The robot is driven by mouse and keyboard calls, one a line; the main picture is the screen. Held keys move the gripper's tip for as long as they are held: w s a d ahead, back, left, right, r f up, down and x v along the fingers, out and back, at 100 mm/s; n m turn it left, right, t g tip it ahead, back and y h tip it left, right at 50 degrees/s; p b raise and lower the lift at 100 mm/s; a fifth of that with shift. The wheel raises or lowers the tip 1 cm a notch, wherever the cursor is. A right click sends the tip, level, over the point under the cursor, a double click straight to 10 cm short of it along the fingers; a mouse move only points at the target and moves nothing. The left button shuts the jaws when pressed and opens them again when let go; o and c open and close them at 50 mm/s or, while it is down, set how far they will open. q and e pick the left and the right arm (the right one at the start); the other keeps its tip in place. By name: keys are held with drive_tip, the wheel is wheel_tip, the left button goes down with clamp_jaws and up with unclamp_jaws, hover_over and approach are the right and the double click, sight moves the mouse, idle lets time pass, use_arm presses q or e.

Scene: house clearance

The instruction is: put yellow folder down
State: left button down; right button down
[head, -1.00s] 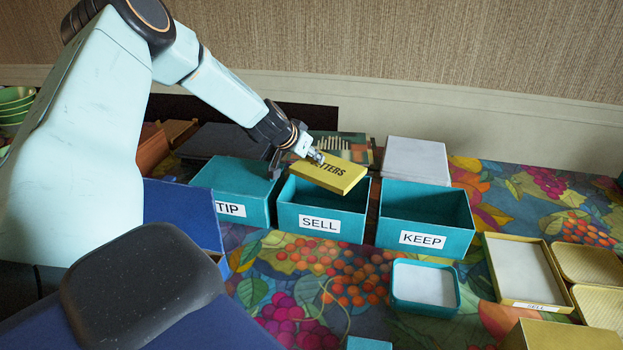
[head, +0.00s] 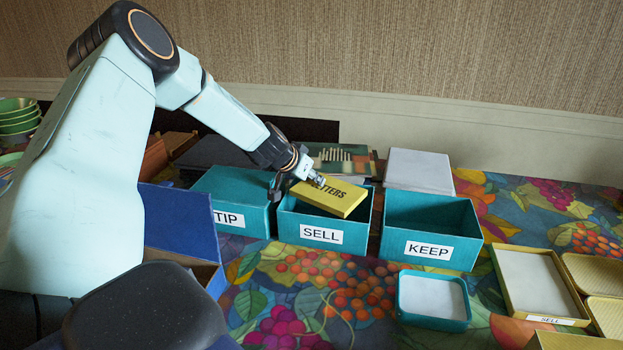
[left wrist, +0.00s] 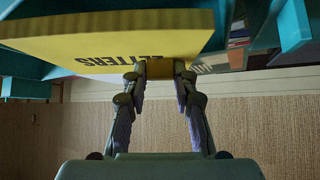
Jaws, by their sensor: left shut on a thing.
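The yellow folder (head: 337,198), marked with LETTERS, is tilted over the mouth of the teal SELL box (head: 329,237), its lower part seemingly within the rim. My left gripper (head: 312,181) is shut on its upper edge. In the left wrist view the fingers (left wrist: 160,80) pinch the edge of the yellow folder (left wrist: 110,40). Whether the folder touches the box floor is hidden. My right gripper is not in view.
The TIP box (head: 236,195) stands close on the left and the empty-looking KEEP box (head: 430,232) on the right. A grey box (head: 419,171) and a patterned book (head: 340,158) lie behind. Shallow trays (head: 433,299) sit on the flowered cloth in front.

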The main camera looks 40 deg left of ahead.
use_arm(q)
drive_tip(key=shift+f, duration=0.3)
drive_tip(key=c, duration=1.1)
unclamp_jaws()
drive_tip(key=shift+o, duration=0.2)
